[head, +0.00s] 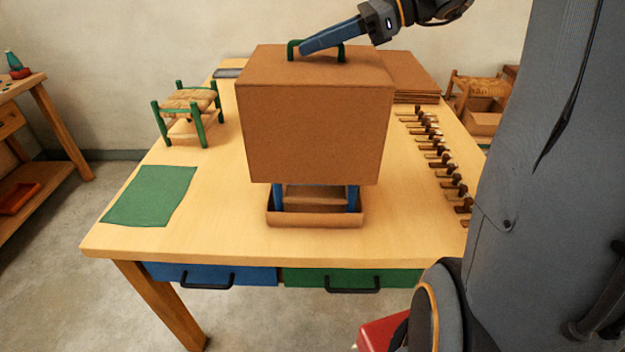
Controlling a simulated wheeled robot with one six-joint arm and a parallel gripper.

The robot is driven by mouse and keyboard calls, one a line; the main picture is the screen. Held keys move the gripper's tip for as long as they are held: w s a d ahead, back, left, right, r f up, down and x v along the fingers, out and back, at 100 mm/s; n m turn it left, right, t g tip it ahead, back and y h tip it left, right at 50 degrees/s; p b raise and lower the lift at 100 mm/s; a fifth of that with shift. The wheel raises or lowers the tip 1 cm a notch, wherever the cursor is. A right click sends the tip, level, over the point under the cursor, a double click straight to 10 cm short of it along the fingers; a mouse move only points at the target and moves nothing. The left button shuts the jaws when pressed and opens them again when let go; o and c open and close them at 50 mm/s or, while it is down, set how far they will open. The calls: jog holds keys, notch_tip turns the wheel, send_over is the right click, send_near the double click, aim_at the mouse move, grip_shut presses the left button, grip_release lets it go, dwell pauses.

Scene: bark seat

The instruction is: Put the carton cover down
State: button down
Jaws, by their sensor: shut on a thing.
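The carton cover (313,130) is a large brown box, held upright above the middle of the table. It has a green handle (342,52) on top. My gripper (305,48) is shut on that handle. Below the cover, a shallow brown carton base (315,218) sits on the table. Blue legs (278,197) of something standing in the base show under the cover's lower edge. The upper part of that thing is hidden by the cover. The cover's lower edge is above the base's rim, apart from it.
A small green stool (188,112) with a woven seat stands at the back left of the table. A green mat (150,196) lies bare at the front left. Several tools (440,155) line the right side. Flat brown sheets (408,75) are stacked behind the cover.

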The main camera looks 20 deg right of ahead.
notch_tip(320, 180, down, 14)
jog(key=shift+p, duration=0.35)
jog(key=shift+f, duration=0.1)
dwell(0.4)
jog(key=shift+f, duration=0.5)
jog(key=c, duration=1.8)
grip_release()
jog(key=shift+r, duration=0.45)
jog(key=b+v, duration=0.3)
jog(key=v, duration=0.9)
jog(key=shift+r, duration=0.2)
